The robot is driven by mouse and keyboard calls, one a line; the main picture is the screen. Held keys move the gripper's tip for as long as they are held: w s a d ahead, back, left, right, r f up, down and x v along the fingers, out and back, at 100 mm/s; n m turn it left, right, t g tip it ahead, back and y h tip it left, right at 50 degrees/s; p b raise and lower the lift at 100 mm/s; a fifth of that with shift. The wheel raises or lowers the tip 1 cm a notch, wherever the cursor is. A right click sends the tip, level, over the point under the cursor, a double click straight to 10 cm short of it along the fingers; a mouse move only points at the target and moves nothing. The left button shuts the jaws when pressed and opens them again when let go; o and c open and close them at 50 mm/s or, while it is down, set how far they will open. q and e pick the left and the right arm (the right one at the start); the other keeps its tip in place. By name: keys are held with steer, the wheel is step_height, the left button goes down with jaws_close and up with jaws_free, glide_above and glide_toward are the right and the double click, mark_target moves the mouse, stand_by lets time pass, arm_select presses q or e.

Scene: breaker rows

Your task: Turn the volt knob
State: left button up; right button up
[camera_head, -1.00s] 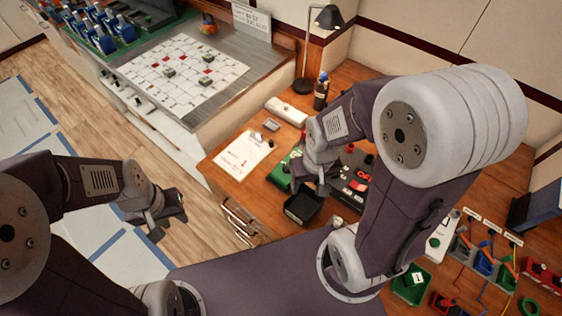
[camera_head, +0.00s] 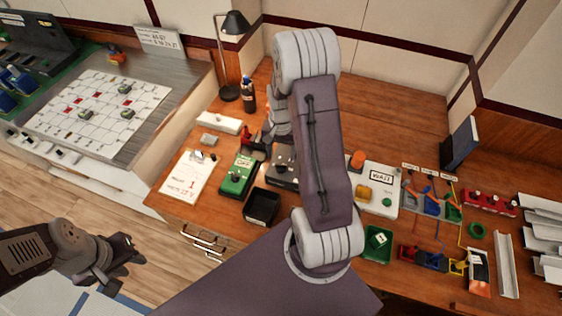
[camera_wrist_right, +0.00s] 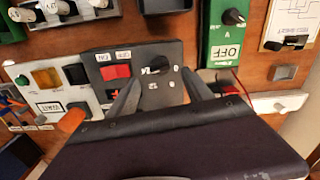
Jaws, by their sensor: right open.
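The dark grey panel (camera_wrist_right: 172,92) has a black round knob (camera_wrist_right: 158,63) with small marks around it and red switches beside it. No "volt" label is readable. The panel also shows in the head view (camera_head: 287,181), partly behind my right arm. My right gripper (camera_wrist_right: 160,78) is open, its two fingertips over the panel, one on each side of the knob and apart from it; nothing is held. In the head view my right forearm hides most of this gripper. My left gripper (camera_head: 120,263) hangs at the lower left, away from the bench; its jaws are unclear.
A green box marked OFF (camera_wrist_right: 220,45) with its own black knob stands close beside the panel. A white panel (camera_wrist_right: 60,85) with coloured buttons and an orange cylinder (camera_wrist_right: 71,121) are on the other side. A black tray (camera_head: 262,207) and a clipboard (camera_head: 187,184) lie nearby.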

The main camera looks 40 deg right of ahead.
mark_target(281, 164)
step_height(281, 164, down, 5)
steer(key=shift+w+d+f, duration=0.1)
steer(key=shift+d, duration=0.05)
steer(key=shift+f, duration=0.35)
jaws_close()
